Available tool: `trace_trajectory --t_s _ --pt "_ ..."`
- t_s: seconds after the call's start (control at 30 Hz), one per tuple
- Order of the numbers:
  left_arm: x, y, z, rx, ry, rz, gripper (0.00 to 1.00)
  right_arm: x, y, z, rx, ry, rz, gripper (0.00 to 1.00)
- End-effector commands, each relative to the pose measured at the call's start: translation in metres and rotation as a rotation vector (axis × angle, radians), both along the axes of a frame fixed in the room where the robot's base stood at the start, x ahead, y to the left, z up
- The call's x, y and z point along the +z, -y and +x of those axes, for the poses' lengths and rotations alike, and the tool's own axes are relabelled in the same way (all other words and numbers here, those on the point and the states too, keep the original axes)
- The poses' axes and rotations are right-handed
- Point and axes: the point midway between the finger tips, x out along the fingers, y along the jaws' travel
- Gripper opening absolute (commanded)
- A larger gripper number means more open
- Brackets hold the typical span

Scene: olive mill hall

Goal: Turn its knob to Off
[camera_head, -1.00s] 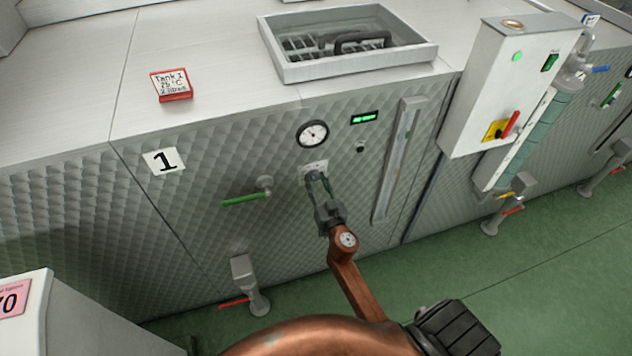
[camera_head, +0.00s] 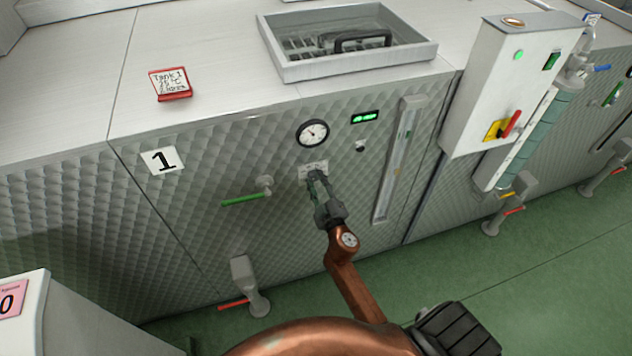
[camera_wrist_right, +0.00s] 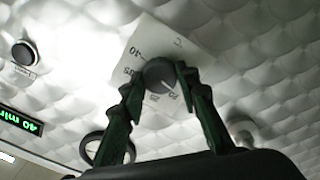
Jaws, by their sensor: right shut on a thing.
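The knob (camera_wrist_right: 160,74) is dark and round, with a short pale mark, on a white scale plate (camera_wrist_right: 150,45) with printed temperatures that are hard to read. In the wrist view the pale mark points towards the lower right. In the head view the plate (camera_head: 313,168) sits on the quilted metal front of tank 1, below the dial gauge. My right gripper (camera_head: 316,178) reaches up to it and covers the knob there. In the wrist view the right gripper's fingers (camera_wrist_right: 157,82) are on either side of the knob, shut on it. My left gripper is not in view.
A dial gauge (camera_head: 312,132), a green display (camera_head: 366,117) and a black button (camera_head: 360,146) are close above and right. A green-handled valve (camera_head: 243,199) sticks out left. A sight tube (camera_head: 398,165) stands right. A white control box (camera_head: 515,85) stands farther right.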

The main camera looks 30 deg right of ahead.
Motion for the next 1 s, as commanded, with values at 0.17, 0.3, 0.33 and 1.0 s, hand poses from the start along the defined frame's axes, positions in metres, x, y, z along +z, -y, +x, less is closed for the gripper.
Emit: trace_trajectory --t_s 0.17,0.3,0.33,1.0 --pt "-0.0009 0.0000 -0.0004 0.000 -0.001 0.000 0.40 -0.0012 -0.0005 -0.0002 0.001 -0.041 -0.164 0.05" --pt "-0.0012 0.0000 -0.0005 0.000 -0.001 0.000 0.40 -0.0011 -0.0006 -0.0002 0.001 -0.072 -0.292 0.05" --pt "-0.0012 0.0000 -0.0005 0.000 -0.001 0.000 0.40 -0.0012 -0.0005 -0.0001 0.001 -0.078 -0.318 0.05" --pt "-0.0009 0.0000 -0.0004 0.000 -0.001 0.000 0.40 -0.0014 -0.0010 -0.0001 0.002 -0.162 -0.673 0.05"
